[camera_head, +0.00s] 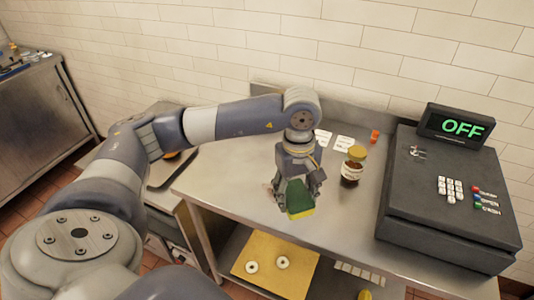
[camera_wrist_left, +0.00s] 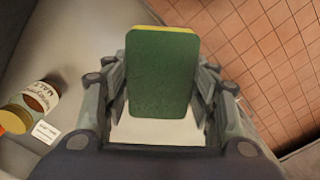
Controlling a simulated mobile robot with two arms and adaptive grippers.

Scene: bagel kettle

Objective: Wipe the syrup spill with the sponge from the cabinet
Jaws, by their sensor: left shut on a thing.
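My left gripper (camera_head: 298,183) is shut on a sponge (camera_head: 300,203), above the front part of the steel counter (camera_head: 232,170). The sponge is green on its broad face with a yellow layer behind it. In the left wrist view the sponge (camera_wrist_left: 162,75) stands between the fingers, its green face toward the camera. I cannot tell whether it touches the counter. I cannot make out the syrup spill clearly; the gripper and sponge cover part of the counter. My right gripper is not in view.
A labelled jar with a yellow lid (camera_head: 352,168) stands right of the gripper. White cards (camera_head: 344,143) and a small orange item (camera_head: 374,136) lie behind it. A dark cash register (camera_head: 445,200) fills the right side. Below, a yellow board (camera_head: 250,250) holds two rings.

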